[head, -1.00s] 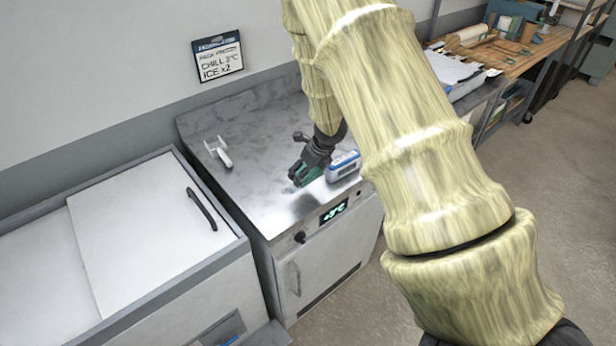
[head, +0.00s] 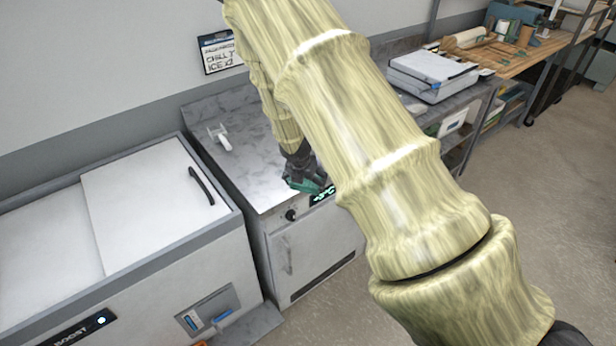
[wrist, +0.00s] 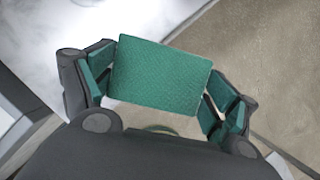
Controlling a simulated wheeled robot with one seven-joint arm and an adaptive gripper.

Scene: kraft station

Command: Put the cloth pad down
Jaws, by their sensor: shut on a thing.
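The cloth pad (wrist: 158,72) is a green, textured rectangle between the fingers of my gripper (wrist: 162,90) in the wrist view. My gripper is shut on it, with green finger pads at its left and right edges. In the head view my gripper (head: 308,183) is at the front edge of the steel counter (head: 247,170), by the lit display (head: 321,197). There I cannot tell the pad from the green finger pads. In the wrist view pale counter top shows behind the pad's left side and brown floor at the right. The gap below the pad is unclear.
A white hand tool (head: 220,138) lies at the counter's back left. A white-lidded chest (head: 140,205) stands to the left. A flat grey-white device (head: 432,72) sits on a shelf unit to the right.

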